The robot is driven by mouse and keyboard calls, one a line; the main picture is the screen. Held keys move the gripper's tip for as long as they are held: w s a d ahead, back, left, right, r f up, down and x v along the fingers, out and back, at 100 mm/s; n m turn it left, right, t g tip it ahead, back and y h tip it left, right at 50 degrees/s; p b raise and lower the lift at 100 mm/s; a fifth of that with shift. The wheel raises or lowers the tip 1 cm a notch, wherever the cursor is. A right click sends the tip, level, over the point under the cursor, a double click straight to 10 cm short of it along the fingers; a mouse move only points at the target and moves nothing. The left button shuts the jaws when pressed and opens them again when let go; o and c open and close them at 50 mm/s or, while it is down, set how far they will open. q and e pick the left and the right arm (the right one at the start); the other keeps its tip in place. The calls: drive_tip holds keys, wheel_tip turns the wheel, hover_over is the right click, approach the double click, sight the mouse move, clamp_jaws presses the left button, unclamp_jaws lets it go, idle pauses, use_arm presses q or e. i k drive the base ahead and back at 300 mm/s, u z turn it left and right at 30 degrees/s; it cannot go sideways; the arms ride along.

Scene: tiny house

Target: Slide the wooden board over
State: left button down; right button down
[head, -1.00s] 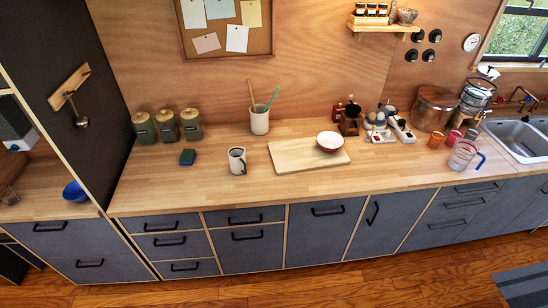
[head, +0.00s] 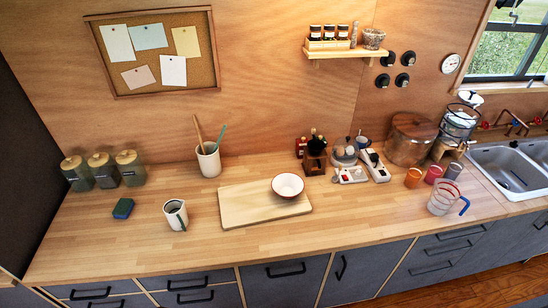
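The wooden board (head: 243,208) is a pale rectangle lying flat on the wooden counter in the head view, a little left of the middle. A bowl (head: 288,186), white inside with a red-brown outside, sits on its right part. Neither of my grippers shows in the head view.
A mug (head: 176,215) stands left of the board, with a sponge (head: 123,208) farther left. A utensil crock (head: 208,160) stands behind it. Counter right of the board is bare up to the glass jug (head: 442,199).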

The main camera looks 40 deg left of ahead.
sight(242, 204)
drive_tip(key=i, duration=0.85)
drive_tip(key=u, duration=2.55)
